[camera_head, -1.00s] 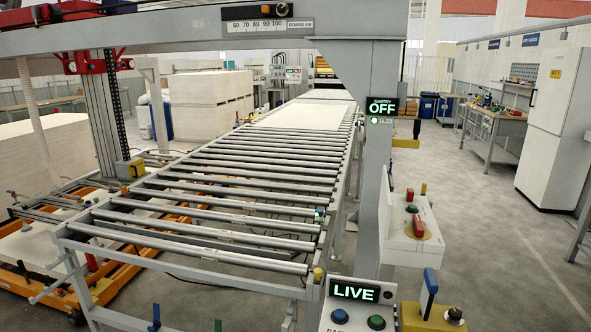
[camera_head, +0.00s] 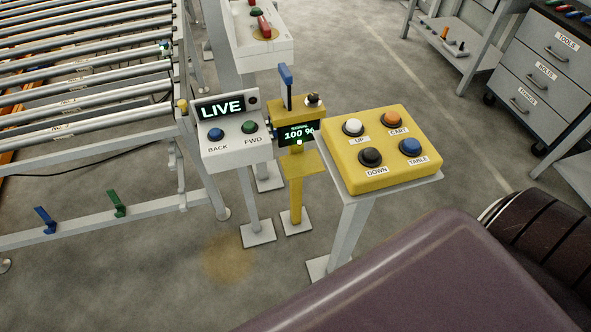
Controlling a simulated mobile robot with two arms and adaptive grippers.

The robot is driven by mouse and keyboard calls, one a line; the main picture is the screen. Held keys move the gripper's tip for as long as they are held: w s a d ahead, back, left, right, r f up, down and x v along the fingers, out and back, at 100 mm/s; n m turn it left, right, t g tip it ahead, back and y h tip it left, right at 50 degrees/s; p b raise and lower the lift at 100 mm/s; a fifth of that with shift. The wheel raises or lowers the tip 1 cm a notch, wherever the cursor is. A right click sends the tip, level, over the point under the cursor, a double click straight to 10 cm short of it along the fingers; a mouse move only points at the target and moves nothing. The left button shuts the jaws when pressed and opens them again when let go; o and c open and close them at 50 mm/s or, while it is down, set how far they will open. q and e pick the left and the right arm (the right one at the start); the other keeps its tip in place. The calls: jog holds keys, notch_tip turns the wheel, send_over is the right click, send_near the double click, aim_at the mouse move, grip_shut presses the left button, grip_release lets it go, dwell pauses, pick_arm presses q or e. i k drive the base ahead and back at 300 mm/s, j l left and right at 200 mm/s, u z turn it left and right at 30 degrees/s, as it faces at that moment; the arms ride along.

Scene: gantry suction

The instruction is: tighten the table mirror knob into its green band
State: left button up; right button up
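I cannot make out a table mirror knob or a green band in this view. A small dark knob (camera_head: 313,99) sits on top of the yellow post unit (camera_head: 292,200), beside a blue lever (camera_head: 286,82). A display (camera_head: 298,133) on that unit reads 100 %. Neither of my grippers is in view.
A white console (camera_head: 235,155) reads LIVE, with BACK and FWD buttons. A yellow panel (camera_head: 382,150) has UP, CART, DOWN and TABLE buttons. The roller conveyor (camera_head: 85,90) is at left, a drawer cabinet (camera_head: 545,75) at right. Concrete floor (camera_head: 130,285) is clear in front.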

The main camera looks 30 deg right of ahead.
aim_at(313, 98)
jog(key=z, duration=0.95)
